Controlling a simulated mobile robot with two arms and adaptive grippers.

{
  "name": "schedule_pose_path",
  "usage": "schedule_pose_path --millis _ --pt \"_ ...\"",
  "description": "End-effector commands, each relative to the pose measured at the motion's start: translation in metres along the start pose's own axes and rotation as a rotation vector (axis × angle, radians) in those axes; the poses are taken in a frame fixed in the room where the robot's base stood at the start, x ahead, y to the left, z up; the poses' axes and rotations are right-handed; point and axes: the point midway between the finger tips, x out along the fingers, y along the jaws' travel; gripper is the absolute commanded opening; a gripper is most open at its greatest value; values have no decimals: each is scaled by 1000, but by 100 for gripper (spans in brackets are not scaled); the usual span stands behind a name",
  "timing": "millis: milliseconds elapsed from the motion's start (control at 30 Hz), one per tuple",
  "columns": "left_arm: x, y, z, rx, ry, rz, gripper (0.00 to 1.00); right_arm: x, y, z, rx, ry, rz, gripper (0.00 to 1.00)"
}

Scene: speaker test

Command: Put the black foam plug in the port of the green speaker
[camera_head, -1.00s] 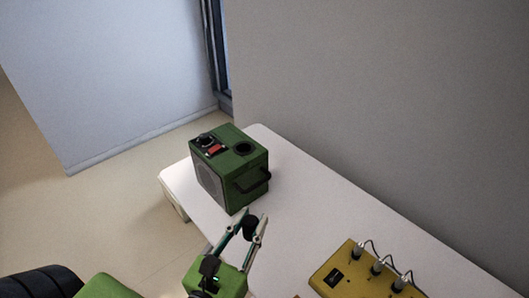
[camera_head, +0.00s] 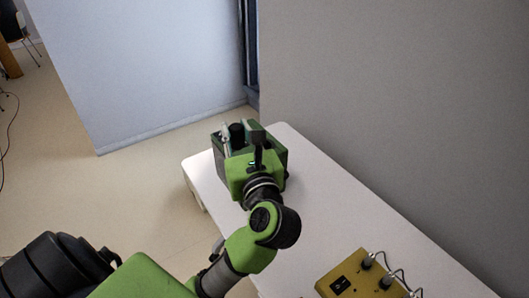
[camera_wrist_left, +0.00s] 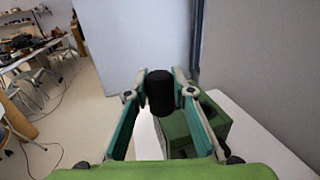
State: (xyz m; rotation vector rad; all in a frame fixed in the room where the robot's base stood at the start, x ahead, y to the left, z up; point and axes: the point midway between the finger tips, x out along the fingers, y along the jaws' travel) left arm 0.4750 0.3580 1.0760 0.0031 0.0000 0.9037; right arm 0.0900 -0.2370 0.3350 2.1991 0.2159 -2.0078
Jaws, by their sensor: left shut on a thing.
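The green speaker (camera_head: 279,154) stands at the far end of the white table, largely hidden by my left gripper in the head view. My left gripper (camera_head: 240,134) is over it, shut on the black foam plug (camera_head: 236,131). In the left wrist view the plug (camera_wrist_left: 159,92) is upright between the fingertips. The speaker (camera_wrist_left: 222,122) shows below and to the right of it there, with a dark opening in its top that looks like the port. The plug appears apart from the port. My right gripper is not in view.
The white table (camera_head: 345,205) is bare in its middle. A yellow box (camera_head: 340,285) with several cabled plugs stands at its near end. A grey wall (camera_head: 390,90) runs along the table's right side. A cluttered bench shows far off in the left wrist view.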

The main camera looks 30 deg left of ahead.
Motion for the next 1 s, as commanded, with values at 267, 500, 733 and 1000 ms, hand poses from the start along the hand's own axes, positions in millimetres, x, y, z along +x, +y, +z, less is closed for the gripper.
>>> schedule_pose_path --millis 267,500,733,1000 --pt "29 -27 -12 6 -3 11 15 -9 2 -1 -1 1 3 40" --pt "64 -61 -34 6 -3 11 15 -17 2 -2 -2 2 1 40" --pt "86 -84 -72 6 -2 11 15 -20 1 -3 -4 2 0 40" --pt "97 -95 -93 2 -1 9 15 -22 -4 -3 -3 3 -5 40"
